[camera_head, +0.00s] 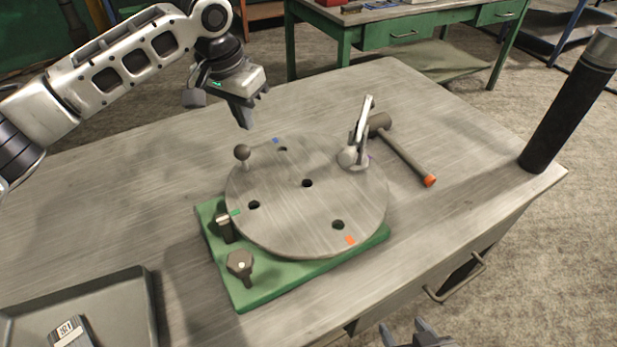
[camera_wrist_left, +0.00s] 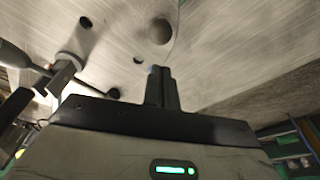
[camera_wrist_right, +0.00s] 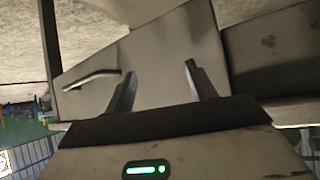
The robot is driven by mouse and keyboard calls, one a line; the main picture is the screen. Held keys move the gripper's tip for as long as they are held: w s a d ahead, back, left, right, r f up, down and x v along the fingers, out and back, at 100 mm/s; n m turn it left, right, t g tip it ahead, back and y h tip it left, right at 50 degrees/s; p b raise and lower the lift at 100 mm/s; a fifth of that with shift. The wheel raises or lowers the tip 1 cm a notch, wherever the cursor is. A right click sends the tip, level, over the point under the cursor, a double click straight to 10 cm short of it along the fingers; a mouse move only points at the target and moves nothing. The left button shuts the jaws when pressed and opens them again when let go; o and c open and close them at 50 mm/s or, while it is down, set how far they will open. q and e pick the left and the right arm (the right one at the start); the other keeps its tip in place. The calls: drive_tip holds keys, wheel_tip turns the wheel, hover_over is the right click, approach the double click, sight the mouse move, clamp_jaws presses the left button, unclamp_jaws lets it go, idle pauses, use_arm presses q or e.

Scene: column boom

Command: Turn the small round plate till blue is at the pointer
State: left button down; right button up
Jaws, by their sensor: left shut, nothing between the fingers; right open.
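The round grey plate (camera_head: 300,210) lies on a green base (camera_head: 262,290). Its rim has a blue mark (camera_head: 276,140) at the far side, a green mark (camera_head: 236,212) at left, an orange mark (camera_head: 350,240) at near right, and a partly hidden purple mark at right. A ball knob (camera_head: 242,152) stands on the plate's far left. My left gripper (camera_head: 245,120) is shut and empty above the far rim; the knob (camera_wrist_left: 160,32) shows beyond its fingertips (camera_wrist_left: 160,75). My right gripper (camera_head: 415,332) is open, empty, off the near edge.
A light lever clamp (camera_head: 358,140) stands at the plate's right rim, with a mallet (camera_head: 400,150) beside it. A dark hex knob (camera_head: 240,263) stands on the base. A grey tray (camera_head: 110,300) is at near left, a dark cylinder (camera_head: 565,105) at right. The table's far left is clear.

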sight(236, 151)
use_arm(q)
drive_tip(key=shift+f, duration=0.1)
drive_tip(key=shift+f, duration=2.55)
drive_tip(key=shift+s+a, duration=0.35)
drive_tip(key=shift+s, duration=0.6)
drive_tip(key=shift+s+a, duration=0.2)
drive_tip(key=shift+s, duration=0.7)
